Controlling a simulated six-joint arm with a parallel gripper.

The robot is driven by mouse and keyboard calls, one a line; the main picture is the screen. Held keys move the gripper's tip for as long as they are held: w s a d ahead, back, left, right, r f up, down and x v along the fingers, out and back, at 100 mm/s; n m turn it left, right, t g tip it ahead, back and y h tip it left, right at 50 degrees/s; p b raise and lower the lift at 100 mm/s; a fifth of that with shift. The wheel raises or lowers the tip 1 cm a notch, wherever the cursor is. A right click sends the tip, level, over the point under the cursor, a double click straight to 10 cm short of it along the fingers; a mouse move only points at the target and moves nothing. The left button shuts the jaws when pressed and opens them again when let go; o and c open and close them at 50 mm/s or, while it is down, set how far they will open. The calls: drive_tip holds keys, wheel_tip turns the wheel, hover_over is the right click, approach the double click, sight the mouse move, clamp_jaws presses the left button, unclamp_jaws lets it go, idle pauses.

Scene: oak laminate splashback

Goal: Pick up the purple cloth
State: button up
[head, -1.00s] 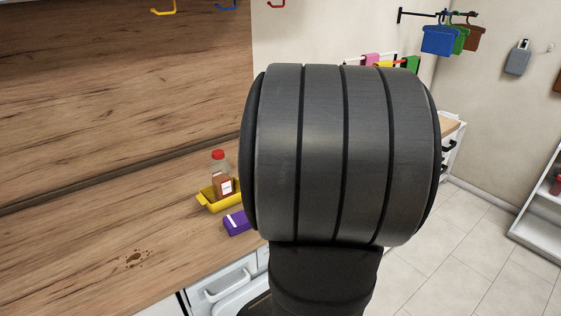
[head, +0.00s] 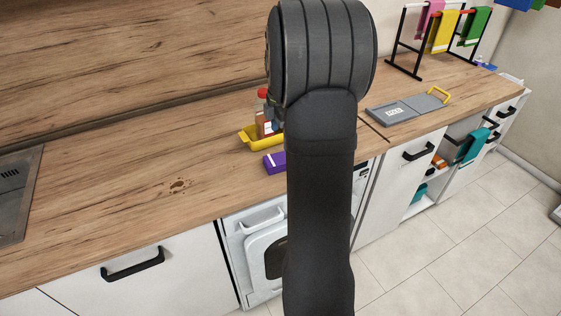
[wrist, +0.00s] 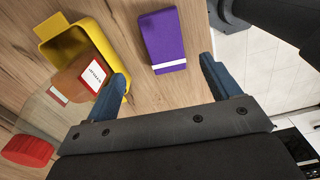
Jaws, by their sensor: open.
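The purple cloth (head: 275,162) is a folded block with a white stripe. It lies on the wooden counter near its front edge, partly behind my arm in the head view. In the wrist view the purple cloth (wrist: 163,40) lies flat beyond and between my fingertips, its striped end toward me. My gripper (wrist: 166,72) is open and empty, with one blue finger on each side of the cloth's line. In the head view my arm hides most of the gripper.
A yellow tray (head: 250,140) holding a red-capped bottle (head: 264,123) stands beside the cloth, close to my left finger in the wrist view. A brown stain (head: 179,187) marks the counter.

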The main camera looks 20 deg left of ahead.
wheel_tip(320, 180, down, 3)
drive_tip(key=shift+f, duration=0.15)
drive_tip(key=shift+s+f, duration=0.2)
drive_tip(key=shift+f, duration=1.15)
drive_tip(key=shift+s+f, duration=0.2)
drive_tip(key=shift+f, duration=1.1)
drive_tip(key=c, duration=1.1)
